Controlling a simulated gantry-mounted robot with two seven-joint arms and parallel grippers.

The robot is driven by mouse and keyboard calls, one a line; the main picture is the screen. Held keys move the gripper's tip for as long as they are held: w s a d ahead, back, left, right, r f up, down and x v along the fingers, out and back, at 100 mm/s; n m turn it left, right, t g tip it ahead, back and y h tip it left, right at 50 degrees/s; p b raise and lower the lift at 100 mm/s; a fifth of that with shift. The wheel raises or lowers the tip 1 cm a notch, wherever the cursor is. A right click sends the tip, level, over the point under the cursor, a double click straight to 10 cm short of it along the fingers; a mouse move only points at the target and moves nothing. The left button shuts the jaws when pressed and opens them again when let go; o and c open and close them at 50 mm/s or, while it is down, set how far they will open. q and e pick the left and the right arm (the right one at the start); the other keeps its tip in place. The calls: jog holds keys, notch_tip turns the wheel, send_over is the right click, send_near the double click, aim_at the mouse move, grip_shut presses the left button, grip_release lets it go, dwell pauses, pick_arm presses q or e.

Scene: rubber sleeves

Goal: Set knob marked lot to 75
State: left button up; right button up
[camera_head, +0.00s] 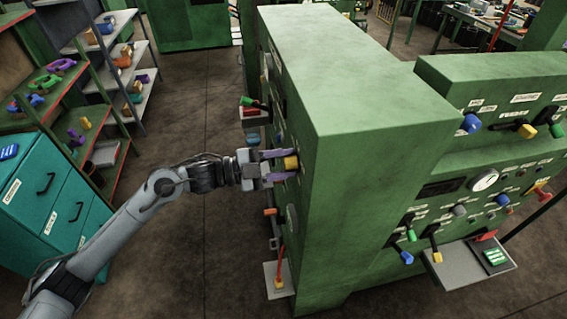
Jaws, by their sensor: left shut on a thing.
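My left gripper (281,165) reaches in from the left to the side face of the large green machine (375,95). It is shut on a yellow knob (291,162) that sticks out of that face, with one purple-grey finger on each side of it. The knob's marking and the value it points to cannot be read from this angle. My right gripper is not in view.
A green-handled lever (252,102) and an orange-tipped lever (270,211) jut from the same side face, above and below my gripper. A teal drawer cabinet (52,195) and shelves stand at left. The floor (190,265) between is clear.

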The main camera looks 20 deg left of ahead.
pick_arm(q)
jog(key=o, duration=1)
jog(key=shift+a, duration=0.1)
jog(key=shift+b+v, duration=0.55)
jog(key=shift+v, duration=4.8)
